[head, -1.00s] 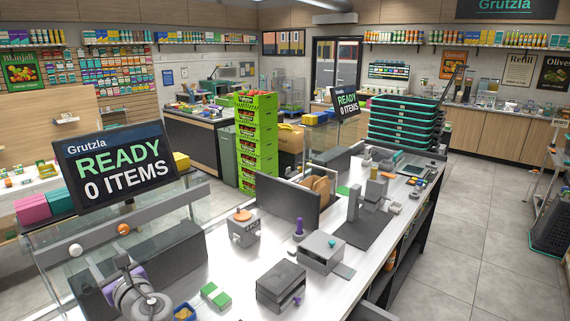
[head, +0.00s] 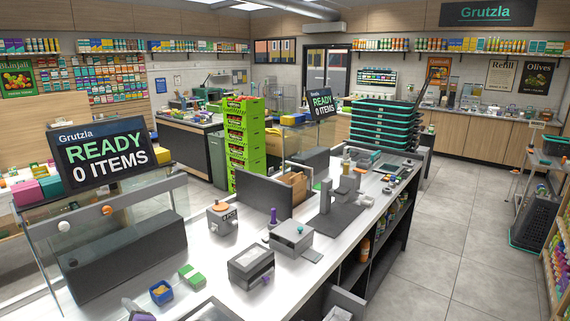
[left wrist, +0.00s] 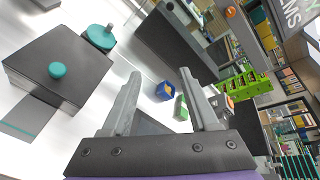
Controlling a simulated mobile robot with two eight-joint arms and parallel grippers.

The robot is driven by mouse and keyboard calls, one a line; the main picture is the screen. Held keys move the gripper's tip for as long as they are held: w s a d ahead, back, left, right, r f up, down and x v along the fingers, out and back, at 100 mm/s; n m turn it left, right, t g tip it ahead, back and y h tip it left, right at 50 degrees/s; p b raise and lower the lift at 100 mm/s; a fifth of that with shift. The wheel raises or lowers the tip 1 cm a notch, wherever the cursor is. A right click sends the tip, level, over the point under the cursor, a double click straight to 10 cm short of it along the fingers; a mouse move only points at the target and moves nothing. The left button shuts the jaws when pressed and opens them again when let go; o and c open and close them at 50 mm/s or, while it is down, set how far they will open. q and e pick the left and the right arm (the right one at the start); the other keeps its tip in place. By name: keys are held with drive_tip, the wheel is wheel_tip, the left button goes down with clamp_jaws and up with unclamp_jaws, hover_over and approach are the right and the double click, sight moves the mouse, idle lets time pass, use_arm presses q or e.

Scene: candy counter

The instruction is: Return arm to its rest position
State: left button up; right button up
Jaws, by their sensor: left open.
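My left gripper (left wrist: 160,76) shows in the left wrist view with its two grey fingers spread apart and nothing between them. Beyond the fingers, apart from them, are a small blue and yellow container (left wrist: 164,90) and a green and white box (left wrist: 181,107). My right gripper is not seen.
The white counter (head: 215,268) carries the blue container (head: 160,292), green box (head: 192,275), a dark-topped grey device (head: 250,266) and a grey box (head: 291,238). A glass case (head: 120,235) with a READY sign (head: 103,155) stands left. The aisle floor at right is clear.

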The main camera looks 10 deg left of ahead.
use_arm(q)
drive_tip(key=s+d+f+n+h+b, duration=0.1)
drive_tip(key=s+d+f+n+h, duration=0.3)
drive_tip(key=d+f, duration=0.3)
drive_tip(key=s+d+f+n+g+h+b, duration=0.1)
drive_tip(key=s+d+f+n+h, duration=0.3)
drive_tip(key=d+f, duration=0.3)
drive_tip(key=s+d+f+n+h+b, duration=0.2)
drive_tip(key=s+d+f+n+h, duration=0.2)
drive_tip(key=d+f, duration=0.3)
drive_tip(key=d+n, duration=0.1)
drive_tip(key=d, duration=0.3)
drive_tip(key=shift+d+n+g, duration=0.4)
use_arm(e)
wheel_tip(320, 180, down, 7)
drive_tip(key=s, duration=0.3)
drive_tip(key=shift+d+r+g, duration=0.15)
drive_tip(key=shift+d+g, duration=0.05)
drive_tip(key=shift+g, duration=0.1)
use_arm(q)
drive_tip(key=shift+d+r, duration=0.1)
